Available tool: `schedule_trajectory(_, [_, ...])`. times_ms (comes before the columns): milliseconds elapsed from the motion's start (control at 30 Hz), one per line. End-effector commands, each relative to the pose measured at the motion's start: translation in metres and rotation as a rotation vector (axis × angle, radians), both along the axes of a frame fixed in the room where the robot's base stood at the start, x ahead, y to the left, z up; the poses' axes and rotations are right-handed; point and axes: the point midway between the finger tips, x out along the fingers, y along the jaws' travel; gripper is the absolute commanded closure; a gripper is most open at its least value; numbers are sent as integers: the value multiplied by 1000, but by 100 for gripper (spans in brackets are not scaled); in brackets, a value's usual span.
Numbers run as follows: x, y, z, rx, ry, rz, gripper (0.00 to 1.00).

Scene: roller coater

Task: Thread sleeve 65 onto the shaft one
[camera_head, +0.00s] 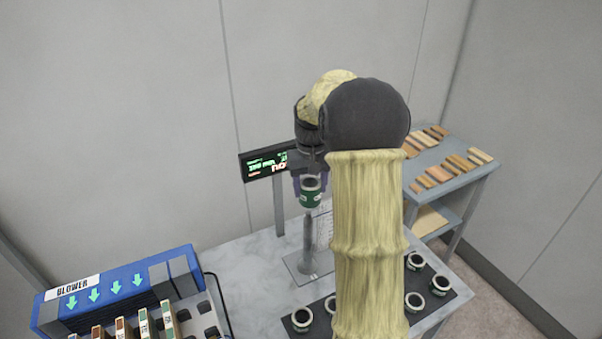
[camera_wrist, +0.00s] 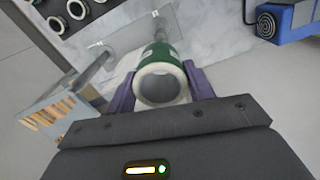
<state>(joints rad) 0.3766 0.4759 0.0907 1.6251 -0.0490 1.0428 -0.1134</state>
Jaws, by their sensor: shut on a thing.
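My gripper (camera_head: 311,186) is shut on a green sleeve (camera_head: 309,196) with a pale rim. In the head view the sleeve is just over the top of an upright grey shaft (camera_head: 307,243) on a flat base plate. In the wrist view the same sleeve (camera_wrist: 160,83) sits between my purple fingers (camera_wrist: 162,90), its open end facing the camera. The shaft (camera_wrist: 181,48) shows beyond the sleeve there. I cannot tell whether the shaft tip is inside the sleeve. The number on the sleeve is too small to read.
A dark tray (camera_head: 455,294) with several sleeves lies at the front right, partly hidden by my arm. A blue blower (camera_head: 120,290) stands at the front left. A display (camera_head: 264,162) stands behind the shaft. A side table (camera_head: 470,176) with wooden pieces is at right.

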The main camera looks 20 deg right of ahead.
Motion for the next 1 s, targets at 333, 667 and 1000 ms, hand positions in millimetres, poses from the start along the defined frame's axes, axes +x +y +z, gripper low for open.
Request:
schedule_trajectory(333, [0,0,0,0,-1,0,73])
schedule_trajectory(667, [0,0,-11,0,0,0,73])
schedule_trajectory(1000, [0,0,-35,-1,-1,0,73])
